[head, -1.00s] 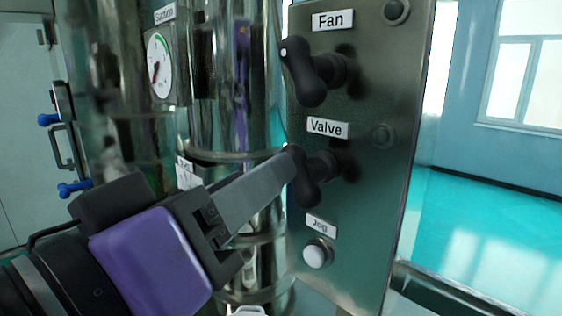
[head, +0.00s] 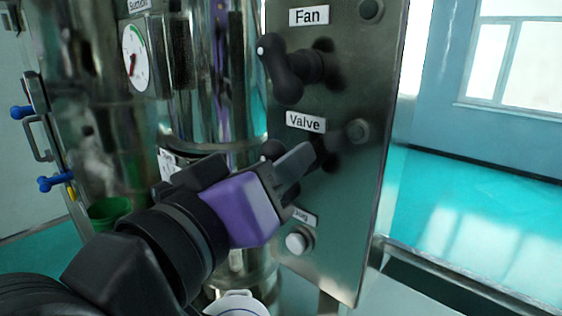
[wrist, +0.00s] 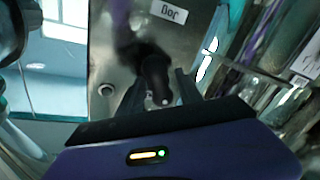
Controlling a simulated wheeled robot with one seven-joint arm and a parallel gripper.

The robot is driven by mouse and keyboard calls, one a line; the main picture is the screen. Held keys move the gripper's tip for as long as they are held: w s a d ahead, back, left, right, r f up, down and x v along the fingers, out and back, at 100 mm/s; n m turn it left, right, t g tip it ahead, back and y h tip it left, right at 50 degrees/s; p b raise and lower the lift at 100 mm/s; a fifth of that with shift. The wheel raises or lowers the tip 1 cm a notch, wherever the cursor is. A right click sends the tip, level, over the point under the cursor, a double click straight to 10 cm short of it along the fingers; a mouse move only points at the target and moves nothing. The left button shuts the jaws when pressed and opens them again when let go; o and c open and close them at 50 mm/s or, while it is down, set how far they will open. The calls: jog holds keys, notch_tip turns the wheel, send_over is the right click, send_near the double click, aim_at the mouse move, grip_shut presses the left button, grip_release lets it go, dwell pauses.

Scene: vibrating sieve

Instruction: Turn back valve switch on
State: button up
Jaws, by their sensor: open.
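The valve switch (head: 270,150) is a black rotary knob on the steel panel, under the "Valve" label (head: 305,122). In the head view my gripper (head: 298,165) is in front of it and hides most of it; the knob's upper-left end and part of its base show. In the wrist view a black knob (wrist: 155,76) with a pale dot at its tip lies between the two dark fingers (wrist: 158,90). The fingers are apart, one on each side. Whether either finger touches the knob cannot be told.
The fan switch (head: 285,75) sits above on the same panel (head: 345,220). A white round button (head: 297,243) is below my gripper. Steel columns with a gauge (head: 135,57) stand close on the left. Open turquoise floor (head: 470,210) lies to the right.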

jog(key=shift+c, duration=0.2)
grip_shut()
